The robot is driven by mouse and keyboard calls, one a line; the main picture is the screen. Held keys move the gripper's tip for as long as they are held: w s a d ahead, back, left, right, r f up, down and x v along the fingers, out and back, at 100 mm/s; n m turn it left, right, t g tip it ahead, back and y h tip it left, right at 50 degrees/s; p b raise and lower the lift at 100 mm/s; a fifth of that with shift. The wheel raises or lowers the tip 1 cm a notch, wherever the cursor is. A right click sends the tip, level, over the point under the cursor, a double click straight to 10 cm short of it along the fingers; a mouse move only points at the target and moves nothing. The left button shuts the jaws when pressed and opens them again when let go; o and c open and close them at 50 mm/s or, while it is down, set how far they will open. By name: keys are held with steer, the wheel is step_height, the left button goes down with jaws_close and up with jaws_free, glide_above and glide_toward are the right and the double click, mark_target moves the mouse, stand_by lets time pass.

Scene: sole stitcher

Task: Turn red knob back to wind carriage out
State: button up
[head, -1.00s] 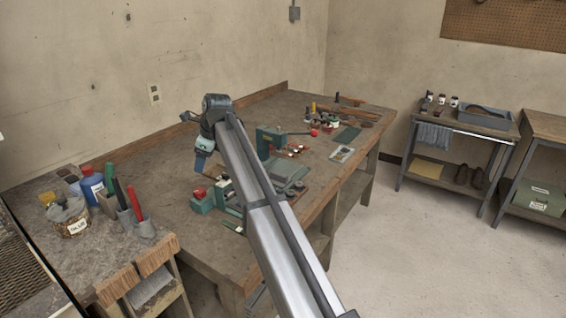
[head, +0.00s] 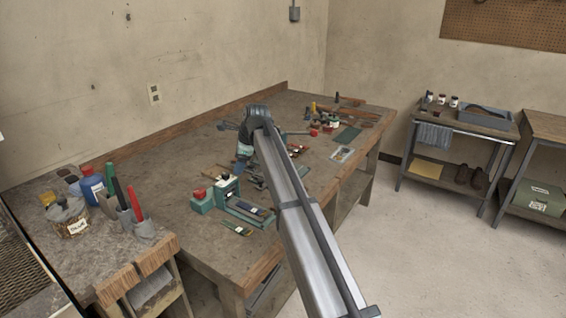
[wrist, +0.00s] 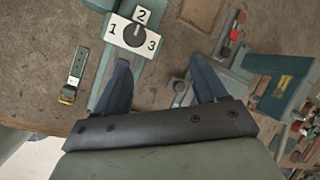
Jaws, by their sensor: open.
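A red knob (head: 199,193) sits on top of a teal block at the left end of a low teal machine (head: 228,190) on the workbench. A second red ball (head: 314,132) tips a dark lever farther back. My gripper (head: 243,160) hangs over the bench, right of and behind the first knob and apart from it, partly hidden by my arm. In the wrist view my gripper (wrist: 160,72) has its two blue fingers spread with nothing between them. Beyond the left finger is a white plate marked 1, 2, 3 with a dark dial (wrist: 134,35). I cannot make out the first knob in the wrist view.
Tools and small parts crowd the bench (head: 150,160) toward the back right. The bench's left-back area is clear.

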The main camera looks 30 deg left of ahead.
steer(key=w+d+f+m, duration=0.1)
steer(key=w+d+f, duration=0.2)
steer(key=w+d, duration=0.6)
steer(key=shift+w+d+m+h, duration=0.3)
steer(key=shift+w+d+m, duration=0.1)
steer(key=shift+w, duration=0.8)
steer(key=shift+f, duration=0.1)
steer(key=shift+a, duration=0.1)
step_height(320, 180, up, 8)
steer(key=f+n+g, duration=0.1)
steer(key=n, duration=0.1)
glide_above(199, 190)
steer(key=w+d, duration=0.4)
steer(key=s+a+f+m, duration=0.1)
steer(key=f, duration=0.3)
steer(key=s+a+f+m+g, duration=0.1)
steer(key=f, duration=0.3)
steer(key=s+a+f+m, duration=0.1)
steer(key=s+f, duration=0.1)
steer(key=f, duration=0.2)
steer(key=shift+a+f+g+h, duration=0.15)
steer(key=shift+f+g+h, duration=0.15)
